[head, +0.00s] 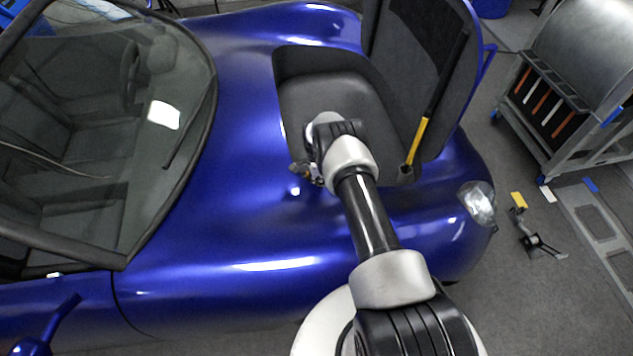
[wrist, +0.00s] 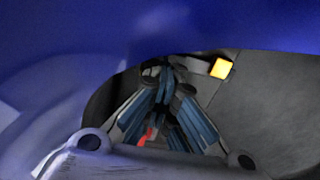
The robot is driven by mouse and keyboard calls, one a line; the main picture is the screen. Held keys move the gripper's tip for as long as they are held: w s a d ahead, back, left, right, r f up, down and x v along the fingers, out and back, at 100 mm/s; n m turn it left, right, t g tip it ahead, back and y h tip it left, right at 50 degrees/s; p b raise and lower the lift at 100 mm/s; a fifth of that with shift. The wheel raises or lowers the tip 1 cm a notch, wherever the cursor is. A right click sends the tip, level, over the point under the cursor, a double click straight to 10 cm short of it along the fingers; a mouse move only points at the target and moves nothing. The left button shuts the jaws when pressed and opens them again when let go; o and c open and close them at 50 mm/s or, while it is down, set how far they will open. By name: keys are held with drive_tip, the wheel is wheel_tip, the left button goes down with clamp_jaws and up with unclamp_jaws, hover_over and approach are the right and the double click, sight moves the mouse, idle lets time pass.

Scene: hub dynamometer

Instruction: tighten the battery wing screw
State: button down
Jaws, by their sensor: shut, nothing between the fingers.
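My gripper (wrist: 164,74) is shut with its fingertips together and nothing visible between them. In the head view my gripper (head: 303,171) is at the left edge of the car's open front compartment (head: 320,100), partly hidden by my wrist. I cannot make out the battery or its wing screw in either view. In the wrist view a small red part (wrist: 147,135) shows between the finger links; I cannot tell what it is. A bright yellow block (wrist: 222,68) is to the right of the fingertips, near the compartment's edge.
The blue car body (head: 250,200) surrounds the compartment. A raised dark lid (head: 415,55) stands at its right, with a black and yellow rod (head: 418,137) in front. The windscreen (head: 165,100) is to the left. A metal cart (head: 560,120) stands on the floor at right.

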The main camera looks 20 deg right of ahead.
drive_tip(key=shift+m, duration=0.5)
drive_tip(key=c, duration=2.3)
unclamp_jaws()
